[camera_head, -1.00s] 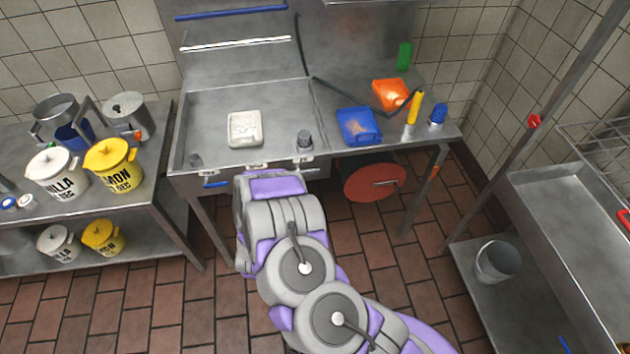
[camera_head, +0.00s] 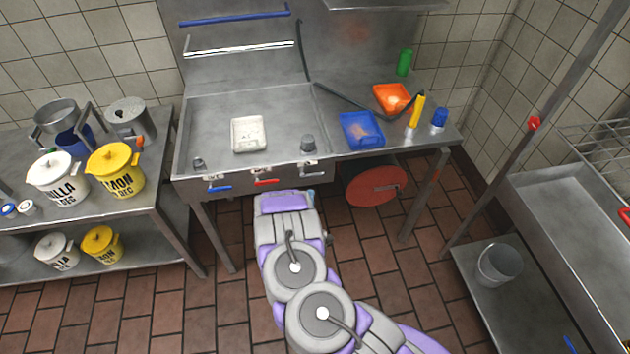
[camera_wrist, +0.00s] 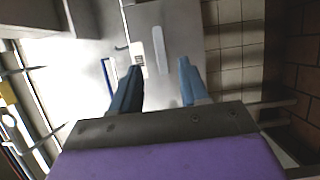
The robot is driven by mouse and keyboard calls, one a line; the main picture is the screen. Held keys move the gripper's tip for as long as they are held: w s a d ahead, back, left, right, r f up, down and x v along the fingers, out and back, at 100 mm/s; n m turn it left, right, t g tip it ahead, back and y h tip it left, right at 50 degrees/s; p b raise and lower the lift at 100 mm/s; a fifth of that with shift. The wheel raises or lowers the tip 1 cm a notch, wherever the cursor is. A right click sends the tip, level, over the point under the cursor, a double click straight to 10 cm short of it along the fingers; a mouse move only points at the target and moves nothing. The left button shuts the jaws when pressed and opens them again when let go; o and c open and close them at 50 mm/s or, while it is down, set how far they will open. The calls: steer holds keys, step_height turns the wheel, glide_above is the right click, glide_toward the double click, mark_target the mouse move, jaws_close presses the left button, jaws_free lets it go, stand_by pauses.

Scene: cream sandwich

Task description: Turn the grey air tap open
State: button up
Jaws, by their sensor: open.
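The grey air tap (camera_head: 308,169) is the rightmost of three taps on the front edge of the steel sink counter, close below a dark grey knob-like piece. Its lever is small and hard to make out. My arm's purple end lies just below the front edge, under this tap, and hides most of my gripper in the head view. In the wrist view my gripper (camera_wrist: 157,66) is open, with its two bluish fingers apart and nothing held. A pale upright bar (camera_wrist: 159,48) shows beyond and between the fingers; I cannot tell whether it is the tap's lever.
The blue-handled tap (camera_head: 220,188) and red-handled tap (camera_head: 266,182) are to the left on the same edge. A red disc (camera_head: 376,186) is under the counter at right. A white tray (camera_head: 249,134) and blue tray (camera_head: 361,130) lie on top. Tiled floor is open in front.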

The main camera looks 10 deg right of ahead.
mark_target(317, 176)
steer(key=x, duration=0.6)
steer(key=b+x, duration=0.1)
steer(key=x, duration=0.2)
steer(key=shift+s+d, duration=0.15)
steer(key=shift+d, duration=0.25)
steer(key=shift+w+a, duration=0.1)
steer(key=shift+w, duration=0.3)
steer(key=c, duration=0.6)
jaws_close()
